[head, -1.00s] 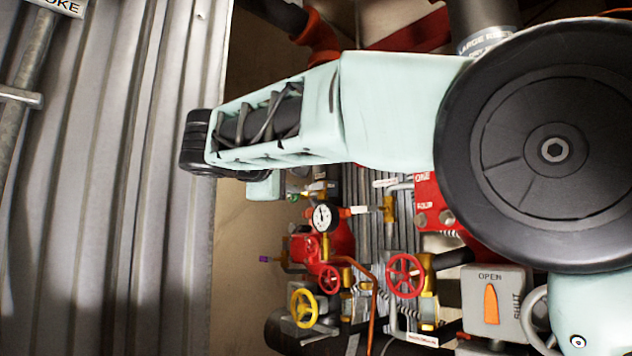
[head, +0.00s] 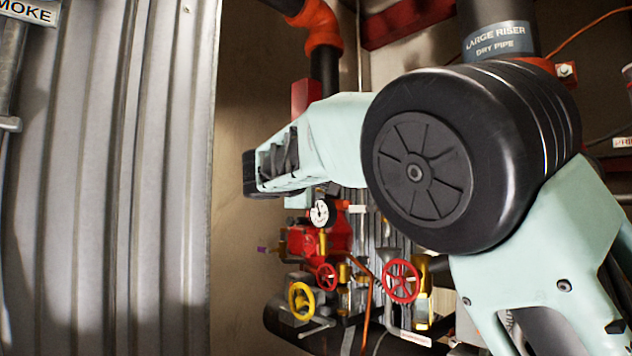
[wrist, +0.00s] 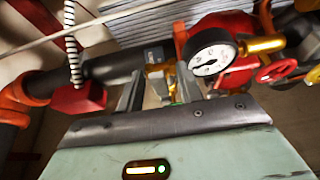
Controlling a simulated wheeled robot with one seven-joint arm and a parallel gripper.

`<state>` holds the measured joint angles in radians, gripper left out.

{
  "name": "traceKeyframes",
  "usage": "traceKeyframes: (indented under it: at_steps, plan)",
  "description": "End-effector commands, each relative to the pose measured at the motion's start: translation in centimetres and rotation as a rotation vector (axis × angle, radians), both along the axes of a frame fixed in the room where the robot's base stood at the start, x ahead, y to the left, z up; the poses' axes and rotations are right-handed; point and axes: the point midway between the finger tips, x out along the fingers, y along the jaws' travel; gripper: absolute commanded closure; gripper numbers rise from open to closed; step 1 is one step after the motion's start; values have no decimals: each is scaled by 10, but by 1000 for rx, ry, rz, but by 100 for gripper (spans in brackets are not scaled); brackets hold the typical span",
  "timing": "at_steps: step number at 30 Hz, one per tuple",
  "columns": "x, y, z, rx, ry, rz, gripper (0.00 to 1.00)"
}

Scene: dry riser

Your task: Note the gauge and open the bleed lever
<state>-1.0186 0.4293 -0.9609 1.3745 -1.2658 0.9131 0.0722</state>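The round white-faced gauge (head: 322,213) stands just below the end of my arm in the head view. In the wrist view the gauge (wrist: 210,60) is large, right of the fingers, on a brass stem. Its dial is too small to read surely. My gripper (wrist: 158,90) shows two grey fingers spread apart, with a gap between them. A brass fitting (wrist: 157,72) shows beyond the gap; I cannot tell whether anything touches it. In the head view the fingers are hidden. I cannot clearly pick out the bleed lever in either view.
A yellow handwheel (head: 301,301) and two red handwheels, one (head: 401,281) at right, crowd the space below the gauge. A thin copper pipe (head: 368,290) runs between them. A corrugated metal wall (head: 110,180) fills the left. The large riser pipe (head: 497,40) stands behind my arm.

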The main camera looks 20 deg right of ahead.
Motion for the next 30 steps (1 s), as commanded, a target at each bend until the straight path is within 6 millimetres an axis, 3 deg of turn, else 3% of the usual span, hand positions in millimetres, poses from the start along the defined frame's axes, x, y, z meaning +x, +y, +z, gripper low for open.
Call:
traceKeyframes:
  at_steps: [3, 7, 20, 30]
  plan:
    - [0, 0, 0, 0, 0, 0, 66]
    - [0, 0, 0, 0, 0, 0, 100]
    - [0, 0, -6, 13, -37, 0, 100]
    - [1, 0, -19, 71, -202, -1, 100]
